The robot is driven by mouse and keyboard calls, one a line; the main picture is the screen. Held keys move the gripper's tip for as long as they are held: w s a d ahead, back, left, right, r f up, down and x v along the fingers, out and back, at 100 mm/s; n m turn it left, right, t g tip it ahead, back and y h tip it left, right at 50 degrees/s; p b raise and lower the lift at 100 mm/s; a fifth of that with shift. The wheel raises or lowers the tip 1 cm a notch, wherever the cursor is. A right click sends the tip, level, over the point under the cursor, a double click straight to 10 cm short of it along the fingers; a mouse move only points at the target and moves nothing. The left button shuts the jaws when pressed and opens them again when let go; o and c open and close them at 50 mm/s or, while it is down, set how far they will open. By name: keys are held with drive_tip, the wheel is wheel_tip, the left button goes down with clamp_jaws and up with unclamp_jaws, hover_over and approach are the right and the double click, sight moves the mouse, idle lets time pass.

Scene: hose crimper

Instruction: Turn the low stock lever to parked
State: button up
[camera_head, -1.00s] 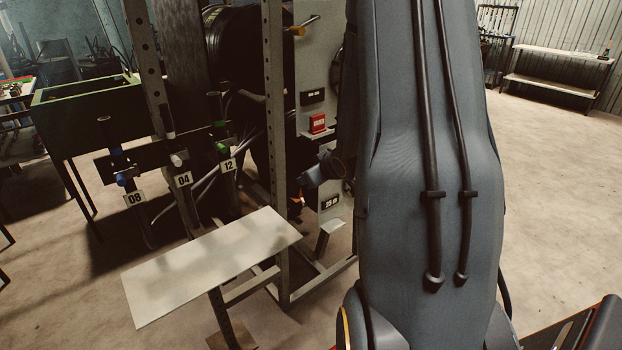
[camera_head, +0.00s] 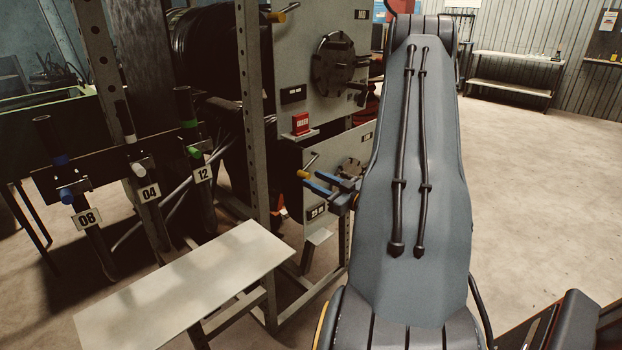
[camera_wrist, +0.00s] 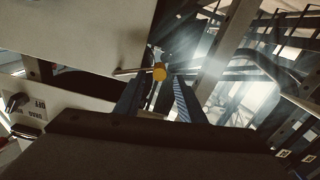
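The low stock lever (camera_head: 306,168) is on the lower grey panel (camera_head: 349,147) of the machine, with a thin metal rod and a yellow-orange end. In the wrist view, its yellow-orange end (camera_wrist: 159,73) shows just beyond and between my fingertips, and its rod runs left from there. My gripper (camera_head: 312,180) has blue fingers, spread apart, just below and right of the lever in the head view. In the wrist view, my gripper (camera_wrist: 157,88) is open with nothing held between its fingers. I cannot tell whether a finger touches the lever.
A similar upper lever (camera_head: 276,17) is on the upper panel (camera_head: 290,60). A red box (camera_head: 301,124) sits between the panels. A perforated post (camera_head: 255,110) and a pale table (camera_head: 185,290) stand left of the gripper. Open floor lies to the right.

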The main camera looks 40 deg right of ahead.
drive_tip(key=shift+w+a, duration=0.1)
drive_tip(key=shift+w, duration=1.25)
clamp_jaws()
drive_tip(key=shift+f, duration=0.1)
